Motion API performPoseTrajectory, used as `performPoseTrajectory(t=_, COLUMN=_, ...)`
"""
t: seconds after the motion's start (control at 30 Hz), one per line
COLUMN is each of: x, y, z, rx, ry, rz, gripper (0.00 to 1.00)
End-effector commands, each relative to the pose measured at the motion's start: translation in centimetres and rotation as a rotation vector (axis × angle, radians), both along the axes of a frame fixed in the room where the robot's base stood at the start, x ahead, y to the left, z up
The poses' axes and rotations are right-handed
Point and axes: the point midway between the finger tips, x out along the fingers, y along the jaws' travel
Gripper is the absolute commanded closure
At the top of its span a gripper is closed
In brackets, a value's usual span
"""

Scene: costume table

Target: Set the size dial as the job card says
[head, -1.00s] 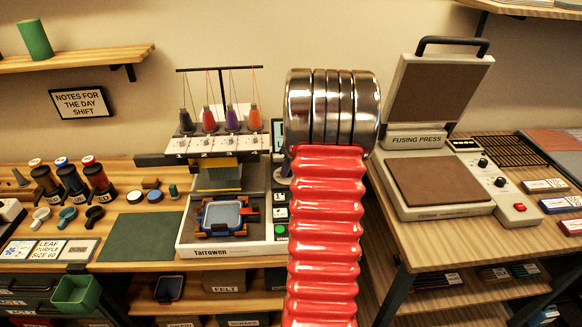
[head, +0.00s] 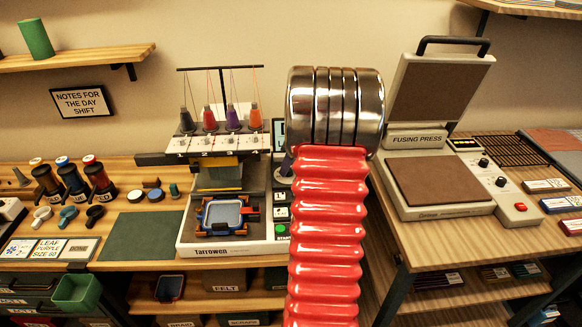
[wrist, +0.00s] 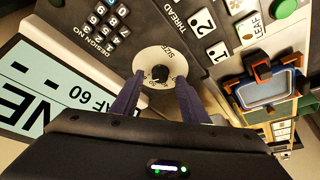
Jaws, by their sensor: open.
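In the wrist view the size dial (wrist: 145,62) is a white disc marked SIZE with a black knob (wrist: 160,74) at its middle. My gripper (wrist: 159,84) is open, its two dark fingers on either side of the knob over the disc. I cannot tell whether they touch it. The pale display (wrist: 60,96) is partly cut off; it shows "60" in small print and large letters. In the head view the job card (head: 48,249) reads LEAF, PURPLE, SIZE 60. My red arm hides the gripper and most of the machine's control panel there.
The embroidery machine (head: 222,250) carries several thread cones and a blue hoop (head: 225,214). Number keys (wrist: 105,18), THREAD buttons (wrist: 202,22) and a green button (wrist: 284,8) lie near the dial. The fusing press (head: 440,185) stands open at the right.

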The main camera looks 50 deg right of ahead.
Motion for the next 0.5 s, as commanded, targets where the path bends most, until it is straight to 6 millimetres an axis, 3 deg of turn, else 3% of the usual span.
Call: performPoseTrajectory(t=0.5, x=-3.3, y=0.3, z=8.1, rx=-0.004, ry=-0.002, rz=-0.002, gripper=0.59)
